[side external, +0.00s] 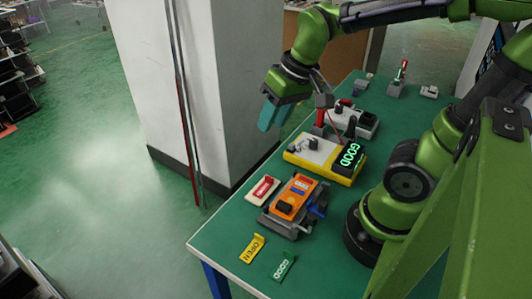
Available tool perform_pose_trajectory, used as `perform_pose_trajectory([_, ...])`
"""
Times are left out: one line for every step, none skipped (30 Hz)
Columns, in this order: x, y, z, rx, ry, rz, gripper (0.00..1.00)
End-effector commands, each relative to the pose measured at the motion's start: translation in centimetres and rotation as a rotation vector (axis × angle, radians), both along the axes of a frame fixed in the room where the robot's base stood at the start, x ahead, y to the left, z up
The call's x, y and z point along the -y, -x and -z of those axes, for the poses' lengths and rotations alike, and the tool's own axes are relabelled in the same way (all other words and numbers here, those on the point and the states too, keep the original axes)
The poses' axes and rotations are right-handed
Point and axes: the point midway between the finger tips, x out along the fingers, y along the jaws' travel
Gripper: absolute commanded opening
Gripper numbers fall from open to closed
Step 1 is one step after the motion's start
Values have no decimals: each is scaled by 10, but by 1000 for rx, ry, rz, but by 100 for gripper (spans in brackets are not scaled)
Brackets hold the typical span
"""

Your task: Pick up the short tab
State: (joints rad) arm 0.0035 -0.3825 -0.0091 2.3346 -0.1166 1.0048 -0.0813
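Two small bent tabs lie on the near corner of the green table: a yellow tab marked OPEN (253,248) and a green tab marked GOOD (283,266). Both look similar in size, and I cannot tell which one is the short tab. My gripper (273,117), with teal fingers, hangs high over the table's left edge, near the white pillar. It is well apart from both tabs. The fingers overlap from this side, so their opening is unclear. I see nothing held below them.
An orange fixture (293,197) with blue parts stands behind the tabs, beside a white plate with a red piece (262,190). A yellow-and-white box (322,157) carries a sign reading GOOD (350,157). A grey lever fixture (352,122) stands behind it. The near table corner is mostly bare.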

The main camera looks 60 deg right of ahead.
Motion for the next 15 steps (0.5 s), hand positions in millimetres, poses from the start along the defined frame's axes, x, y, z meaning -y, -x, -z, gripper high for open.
perform_pose_trajectory([4,-9,9,-68,26,-31,35])
perform_pose_trajectory([7,-13,13,-102,43,-52,35])
perform_pose_trajectory([10,-19,18,-144,63,-81,35])
perform_pose_trajectory([13,-22,22,-174,76,-101,35])
perform_pose_trajectory([15,-25,25,-201,90,-123,35])
perform_pose_trajectory([19,-29,28,-235,106,-150,35])
perform_pose_trajectory([21,-32,30,-256,117,-169,35])
perform_pose_trajectory([23,-34,32,-275,127,-187,35])
perform_pose_trajectory([25,-36,32,-295,141,-214,35])
perform_pose_trajectory([27,-37,31,-307,152,-234,35])
perform_pose_trajectory([29,-38,27,-309,160,-250,35])
perform_pose_trajectory([29,-36,27,-314,164,-266,35])
perform_pose_trajectory([29,-34,30,-320,164,-274,35])
perform_pose_trajectory([29,-34,33,-322,163,-279,35])
perform_pose_trajectory([28,-33,39,-324,163,-281,35])
